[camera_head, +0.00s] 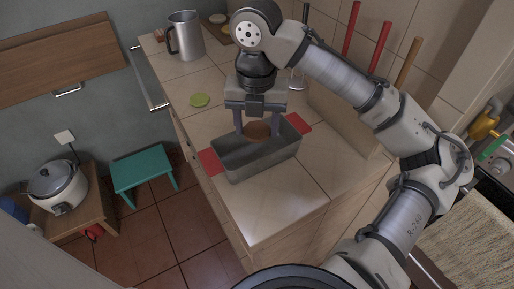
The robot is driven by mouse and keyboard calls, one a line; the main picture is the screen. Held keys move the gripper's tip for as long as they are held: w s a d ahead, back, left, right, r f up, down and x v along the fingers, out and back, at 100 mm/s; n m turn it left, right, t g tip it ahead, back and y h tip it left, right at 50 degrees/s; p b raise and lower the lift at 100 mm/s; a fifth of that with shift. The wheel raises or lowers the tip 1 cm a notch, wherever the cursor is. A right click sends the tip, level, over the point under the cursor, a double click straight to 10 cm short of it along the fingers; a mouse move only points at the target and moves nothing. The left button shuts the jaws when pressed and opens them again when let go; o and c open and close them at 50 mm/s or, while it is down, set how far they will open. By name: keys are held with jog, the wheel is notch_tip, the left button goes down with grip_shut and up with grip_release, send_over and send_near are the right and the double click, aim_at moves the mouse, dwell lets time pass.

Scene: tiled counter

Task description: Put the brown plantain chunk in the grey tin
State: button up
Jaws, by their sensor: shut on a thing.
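The grey tin (262,163) is a rectangular pan with red handle ends (208,161), standing on the tiled counter. My gripper (257,129) points down over the tin's opening, its fingers on either side of the brown plantain chunk (257,131), shut on it. The chunk shows inside the tin's outline, near its back wall. I cannot tell whether it touches the tin's floor or hangs above it.
A metal pitcher (187,38) stands at the counter's back left, beside a wooden board with food. Red-handled tools (380,45) stand upright at the right. The front counter tiles are clear.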

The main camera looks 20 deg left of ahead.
aim_at(257, 158)
notch_tip(257, 158, down, 8)
jog(key=shift+r, duration=0.1)
dwell(0.4)
jog(key=o, duration=0.5)
jog(key=shift+f, duration=0.25)
jog(key=shift+o, duration=0.9)
jog(key=shift+r, duration=0.1)
jog(key=shift+r, duration=0.25)
notch_tip(257, 158, up, 12)
jog(key=shift+f, duration=0.1)
